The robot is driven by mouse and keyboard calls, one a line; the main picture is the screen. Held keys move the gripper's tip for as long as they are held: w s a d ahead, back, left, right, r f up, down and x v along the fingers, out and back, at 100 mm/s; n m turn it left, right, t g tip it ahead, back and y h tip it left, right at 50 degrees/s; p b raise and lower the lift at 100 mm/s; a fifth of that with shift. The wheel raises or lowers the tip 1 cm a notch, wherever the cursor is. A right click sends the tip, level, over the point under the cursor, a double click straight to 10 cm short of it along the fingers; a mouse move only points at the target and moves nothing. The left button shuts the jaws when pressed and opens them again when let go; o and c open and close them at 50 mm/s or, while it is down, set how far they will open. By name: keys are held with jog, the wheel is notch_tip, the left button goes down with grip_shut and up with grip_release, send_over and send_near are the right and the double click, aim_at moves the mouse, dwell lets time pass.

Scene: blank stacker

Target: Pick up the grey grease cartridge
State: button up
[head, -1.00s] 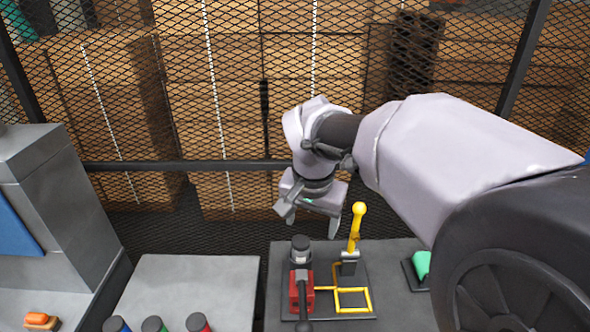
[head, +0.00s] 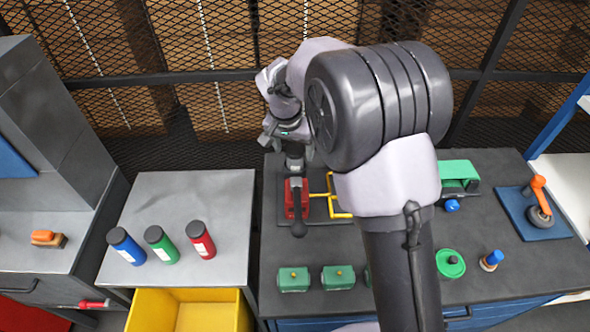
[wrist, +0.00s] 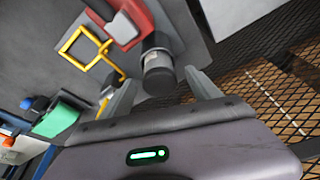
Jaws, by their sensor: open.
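The grey grease cartridge (head: 294,164) is a short dark cylinder with a pale band and a black end. It stands at the back of the red fixture (head: 296,197) on the dark base plate. In the wrist view the cartridge (wrist: 158,68) lies between my two fingers in the picture. My gripper (head: 290,150) is open and close above and behind it in the head view. In the wrist view my gripper (wrist: 162,92) has a finger on each side, with gaps. I cannot tell whether either finger touches the cartridge.
A yellow tube frame (head: 329,196) stands right beside the red fixture. Blue, green and red cylinders (head: 201,240) stand on the left table above a yellow bin (head: 185,312). Green blocks (head: 293,280) sit in front. A mesh fence (head: 215,105) runs behind. My arm hides part of the bench.

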jog(key=x, duration=0.3)
jog(key=shift+d+f+b, duration=0.1)
jog(key=shift+b, duration=0.2)
jog(key=shift+c, duration=0.3)
grip_shut()
